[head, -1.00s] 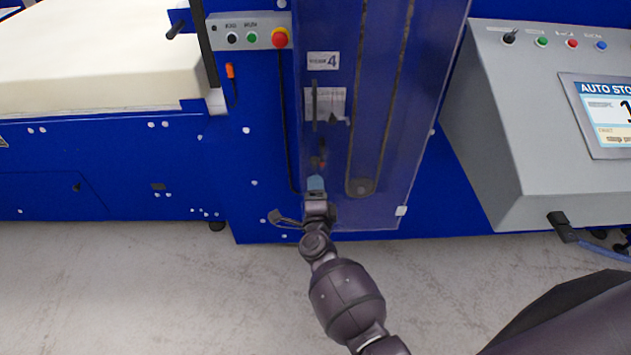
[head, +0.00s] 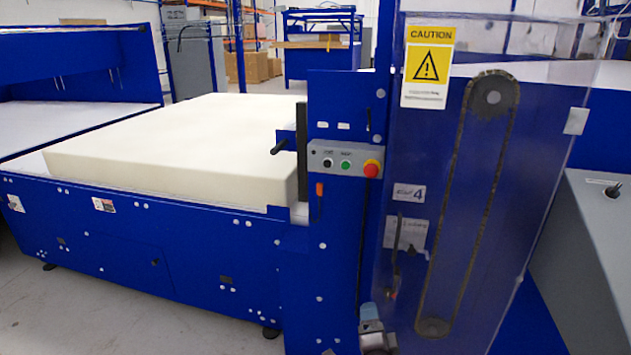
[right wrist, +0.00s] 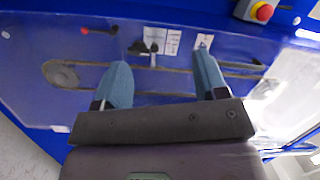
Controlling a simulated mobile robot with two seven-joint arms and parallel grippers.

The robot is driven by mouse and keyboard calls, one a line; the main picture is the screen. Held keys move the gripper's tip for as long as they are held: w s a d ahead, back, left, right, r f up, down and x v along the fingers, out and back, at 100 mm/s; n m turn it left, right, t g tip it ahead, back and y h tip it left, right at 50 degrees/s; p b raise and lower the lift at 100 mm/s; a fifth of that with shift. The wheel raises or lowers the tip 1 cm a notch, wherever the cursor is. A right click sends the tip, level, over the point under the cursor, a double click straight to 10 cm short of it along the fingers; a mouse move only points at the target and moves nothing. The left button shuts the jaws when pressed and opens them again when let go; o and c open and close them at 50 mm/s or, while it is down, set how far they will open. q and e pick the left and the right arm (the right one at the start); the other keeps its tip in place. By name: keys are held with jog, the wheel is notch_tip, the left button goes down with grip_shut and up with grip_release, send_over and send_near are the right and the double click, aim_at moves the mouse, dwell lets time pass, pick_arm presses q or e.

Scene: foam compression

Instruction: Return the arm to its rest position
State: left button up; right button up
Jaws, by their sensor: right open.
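My right gripper (right wrist: 161,85) shows in the right wrist view with its two blue-grey fingers apart and nothing between them. In the head view only its tip (head: 370,318) shows at the bottom edge, in front of the lower part of the blue machine column. It is close to the clear guard panel (head: 465,200); I cannot tell whether it touches. The rest of my right arm is below the picture. My left gripper is not in view.
A thick cream foam block (head: 170,145) lies on the blue machine's bed at the left. A button box (head: 344,161) with a red stop button (head: 371,168) is on the column. A grey control console (head: 595,240) stands at the right. Grey floor (head: 110,315) is clear at lower left.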

jog(key=s+d+f+n+g, duration=0.2)
jog(key=s+d+n, duration=0.2)
jog(key=s, duration=0.5)
jog(key=s+d+f+n+g, duration=0.2)
jog(key=s+n, duration=0.4)
jog(key=s, duration=0.4)
jog(key=s+d+f+n+g+y, duration=0.1)
jog(key=s+d+f+n, duration=0.3)
jog(key=s, duration=0.5)
jog(key=d+n+g, duration=0.1)
jog(key=d+n, duration=0.1)
jog(key=d, duration=0.1)
jog(key=shift+s+g, duration=0.15)
jog(key=shift+g, duration=0.15)
jog(key=shift+d, duration=0.1)
